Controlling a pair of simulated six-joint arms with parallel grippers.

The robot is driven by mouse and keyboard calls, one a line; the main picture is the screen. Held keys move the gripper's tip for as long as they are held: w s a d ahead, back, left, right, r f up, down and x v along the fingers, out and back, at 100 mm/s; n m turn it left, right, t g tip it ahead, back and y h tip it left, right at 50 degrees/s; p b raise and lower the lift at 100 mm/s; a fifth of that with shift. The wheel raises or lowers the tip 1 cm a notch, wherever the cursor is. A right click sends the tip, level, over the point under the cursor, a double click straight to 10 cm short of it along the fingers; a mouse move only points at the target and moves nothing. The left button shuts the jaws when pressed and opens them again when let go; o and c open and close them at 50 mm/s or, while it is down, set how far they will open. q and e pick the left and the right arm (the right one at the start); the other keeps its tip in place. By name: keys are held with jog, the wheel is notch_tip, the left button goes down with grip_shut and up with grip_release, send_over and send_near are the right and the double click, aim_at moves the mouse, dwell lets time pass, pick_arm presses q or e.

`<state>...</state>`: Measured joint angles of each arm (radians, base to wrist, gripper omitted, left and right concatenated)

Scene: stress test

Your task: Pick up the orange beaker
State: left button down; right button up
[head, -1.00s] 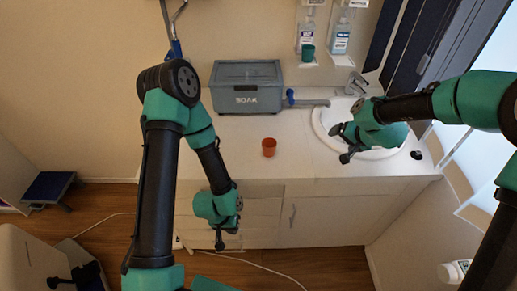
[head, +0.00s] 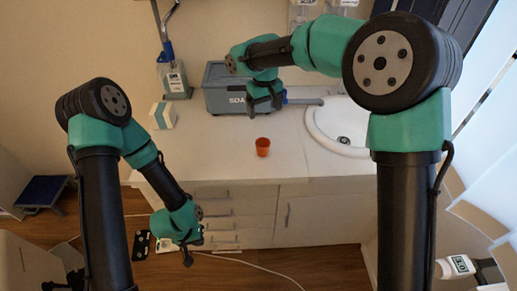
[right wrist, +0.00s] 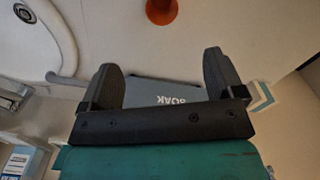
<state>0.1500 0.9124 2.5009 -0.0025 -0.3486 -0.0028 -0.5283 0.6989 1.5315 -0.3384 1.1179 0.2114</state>
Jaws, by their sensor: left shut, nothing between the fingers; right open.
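The orange beaker (head: 263,148) stands upright on the white counter, near its front edge and left of the sink. In the right wrist view the beaker (right wrist: 162,10) is cut off by the top edge, beyond the fingertips. My right gripper (head: 264,112) is open and empty, fingers pointing down, in front of the grey SOAK box and behind the beaker in the picture. Its two spread fingers also show in the right wrist view (right wrist: 162,68). It does not touch the beaker. My left gripper (head: 188,258) is shut and empty, low in front of the cabinet.
The grey SOAK box (head: 222,88) stands at the back of the counter, partly hidden by my right arm. A dispenser bottle (head: 175,80) and a small white box (head: 162,115) are to its left. The sink (head: 335,128) is at right. The counter around the beaker is clear.

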jog(key=shift+f, duration=0.15)
send_over(263, 146)
jog(key=s, duration=0.2)
notch_tip(263, 146, down, 12)
jog(key=shift+d, duration=0.1)
jog(key=shift+f, duration=0.1)
notch_tip(263, 146, down, 5)
dwell(0.6)
jog(key=shift+c, duration=0.4)
jog(key=c, duration=0.9)
